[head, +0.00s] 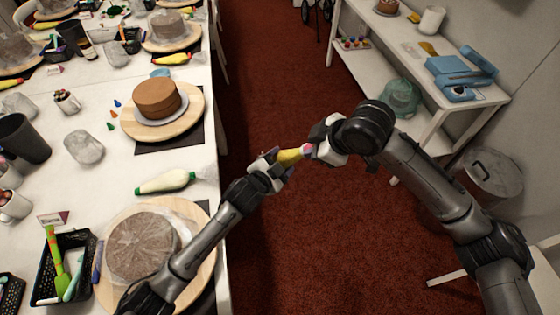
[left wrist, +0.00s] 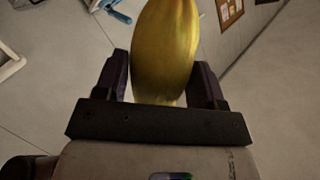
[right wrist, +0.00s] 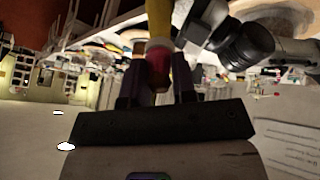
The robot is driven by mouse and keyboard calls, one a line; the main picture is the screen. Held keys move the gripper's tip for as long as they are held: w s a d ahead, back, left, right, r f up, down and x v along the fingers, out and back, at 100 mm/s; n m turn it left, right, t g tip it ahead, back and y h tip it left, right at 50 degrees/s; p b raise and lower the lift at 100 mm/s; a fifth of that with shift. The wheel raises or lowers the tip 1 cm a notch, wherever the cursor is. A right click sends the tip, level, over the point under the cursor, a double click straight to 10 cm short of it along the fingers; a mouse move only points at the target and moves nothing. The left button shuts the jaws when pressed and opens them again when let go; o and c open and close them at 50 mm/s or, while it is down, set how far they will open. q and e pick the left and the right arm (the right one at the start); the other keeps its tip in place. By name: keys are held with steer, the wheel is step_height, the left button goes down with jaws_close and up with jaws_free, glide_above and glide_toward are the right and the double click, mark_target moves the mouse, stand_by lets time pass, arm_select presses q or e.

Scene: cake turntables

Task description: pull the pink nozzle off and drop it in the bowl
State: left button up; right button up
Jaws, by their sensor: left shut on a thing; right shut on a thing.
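A yellow piping bag (head: 290,156) is held in the air over the red floor, right of the long table. My left gripper (head: 273,166) is shut on the bag, which stands between its fingers in the left wrist view (left wrist: 165,50). The pink nozzle (head: 307,150) is at the bag's right end. My right gripper (head: 316,149) is shut on the nozzle, which shows reddish-pink between its fingers in the right wrist view (right wrist: 157,58), against the yellow bag. A small blue dish (head: 160,73), perhaps the bowl, is partly hidden behind the brown cake.
The long white table (head: 90,185) carries a brown cake (head: 157,97) on a round board, small coloured nozzles (head: 112,114), a green-white piping bag (head: 166,182) and a black basket (head: 62,268). A white side table (head: 440,95) stands at right.

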steer(key=shift+v, duration=2.55)
jaws_close()
